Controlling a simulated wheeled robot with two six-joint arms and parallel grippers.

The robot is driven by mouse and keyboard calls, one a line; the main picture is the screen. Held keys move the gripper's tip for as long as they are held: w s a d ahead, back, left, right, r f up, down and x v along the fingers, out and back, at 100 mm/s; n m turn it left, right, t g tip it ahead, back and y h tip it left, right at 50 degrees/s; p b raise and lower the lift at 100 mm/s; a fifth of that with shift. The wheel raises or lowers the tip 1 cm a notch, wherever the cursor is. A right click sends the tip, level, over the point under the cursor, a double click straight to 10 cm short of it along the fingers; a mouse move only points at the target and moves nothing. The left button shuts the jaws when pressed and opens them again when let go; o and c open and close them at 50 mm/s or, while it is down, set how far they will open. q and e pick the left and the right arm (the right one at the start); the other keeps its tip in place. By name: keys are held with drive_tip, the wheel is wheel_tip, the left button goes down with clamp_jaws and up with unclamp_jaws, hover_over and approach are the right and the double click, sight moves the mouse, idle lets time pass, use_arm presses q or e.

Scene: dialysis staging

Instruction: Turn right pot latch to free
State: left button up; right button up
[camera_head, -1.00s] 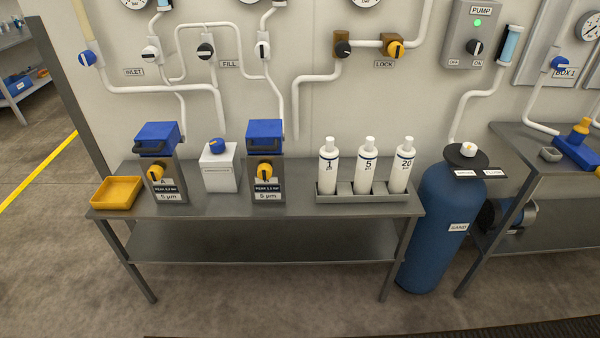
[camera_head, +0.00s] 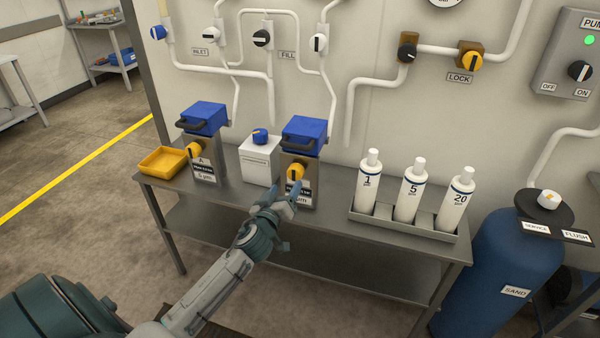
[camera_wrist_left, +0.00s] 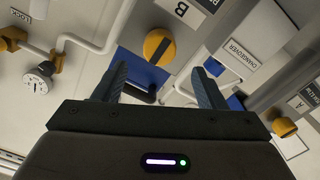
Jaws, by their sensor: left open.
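The right pot (camera_head: 303,136) is a grey housing with a blue lid and dark handle, standing on the steel bench. Its yellow latch knob (camera_head: 295,173) is on the front; in the left wrist view the latch (camera_wrist_left: 159,46) appears beyond the fingertips, near a B label. My left gripper (camera_head: 279,203) is in front of and just below this latch, apart from it. In the wrist view the gripper (camera_wrist_left: 160,80) is open with nothing between its fingers. The fingers partly cover the pot's front label in the head view. My right gripper is not in view.
The left pot (camera_head: 202,117) and a white box with blue knob (camera_head: 260,155) stand left of the right pot. A yellow tray (camera_head: 163,161) is at the bench's left end. A rack (camera_head: 400,229) with three white bottles is to the right. Pipes run behind.

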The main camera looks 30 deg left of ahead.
sight(293, 175)
use_arm(q)
drive_tip(key=p+x, duration=0.2)
drive_tip(key=x, duration=0.6)
drive_tip(key=shift+w+d, duration=0.1)
drive_tip(key=shift+w, duration=0.15)
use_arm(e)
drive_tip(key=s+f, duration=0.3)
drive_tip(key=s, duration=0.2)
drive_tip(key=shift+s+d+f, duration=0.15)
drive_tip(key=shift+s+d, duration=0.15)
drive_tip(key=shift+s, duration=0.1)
use_arm(q)
drive_tip(key=shift+c, duration=0.5)
drive_tip(key=c, duration=0.9)
